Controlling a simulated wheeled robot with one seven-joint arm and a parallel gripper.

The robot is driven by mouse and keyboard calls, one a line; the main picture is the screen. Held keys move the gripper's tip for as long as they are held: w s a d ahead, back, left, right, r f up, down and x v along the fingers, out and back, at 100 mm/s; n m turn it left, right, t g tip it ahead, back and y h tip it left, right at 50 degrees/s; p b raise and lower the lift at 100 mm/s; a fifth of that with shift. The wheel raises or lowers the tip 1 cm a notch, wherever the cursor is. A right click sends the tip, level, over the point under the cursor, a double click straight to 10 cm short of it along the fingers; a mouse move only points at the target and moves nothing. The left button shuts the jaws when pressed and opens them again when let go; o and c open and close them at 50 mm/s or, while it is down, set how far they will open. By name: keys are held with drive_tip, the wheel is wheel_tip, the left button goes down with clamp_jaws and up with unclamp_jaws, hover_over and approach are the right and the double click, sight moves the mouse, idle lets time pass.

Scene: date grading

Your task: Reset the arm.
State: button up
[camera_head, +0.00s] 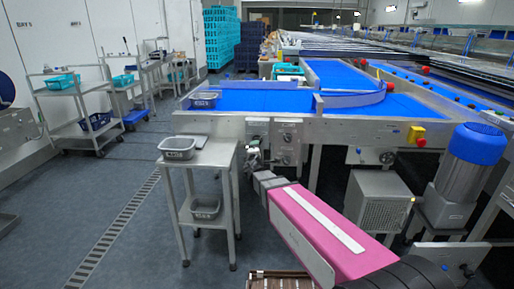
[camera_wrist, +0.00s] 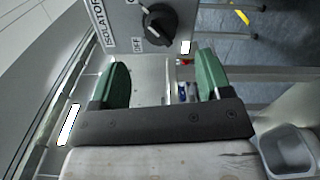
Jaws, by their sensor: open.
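My arm with its pink cover (camera_head: 310,228) reaches from the lower right of the head view toward the conveyor's control panel (camera_head: 287,141). My gripper (camera_head: 253,152) is at the arm's far end, small and partly hidden, close to the left part of the panel. In the wrist view my gripper (camera_wrist: 161,78) has two green fingers spread wide apart with nothing held between them. An isolator box (camera_wrist: 125,22) with a black rotary switch (camera_wrist: 160,23) is just beyond the fingers. I cannot tell whether a finger touches it.
A steel stand (camera_head: 215,158) with grey tubs (camera_head: 178,147) is left of my gripper. The blue conveyor (camera_head: 262,101) is behind it. A motor with a blue cap (camera_head: 478,144) stands right. Wheeled carts (camera_head: 76,107) line the left wall; the floor (camera_head: 130,210) between is mostly clear.

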drive_tip(key=shift+s, duration=1.1)
drive_tip(key=s+d+f+m+g+h, duration=0.2)
drive_tip(key=s+d+f+m+g, duration=0.1)
drive_tip(key=d+m, duration=0.3)
drive_tip(key=s+d+f+m+g+h, duration=0.3)
drive_tip(key=d+f, duration=0.1)
drive_tip(key=d, duration=0.5)
drive_tip(key=s+d+f+m+g+h, duration=0.25)
drive_tip(key=d+m+g, duration=0.2)
drive_tip(key=d, duration=0.25)
drive_tip(key=s+f+m+g+y, duration=0.3)
drive_tip(key=s+f+y, duration=0.1)
drive_tip(key=s, duration=0.3)
drive_tip(key=s+d+f+m+g+y, duration=0.1)
drive_tip(key=s+f+m+g+y, duration=0.2)
drive_tip(key=s, duration=0.4)
drive_tip(key=shift+s+d+f+g+y, duration=0.25)
drive_tip(key=shift+s+f+g+y, duration=0.25)
drive_tip(key=shift+f+g, duration=0.3)
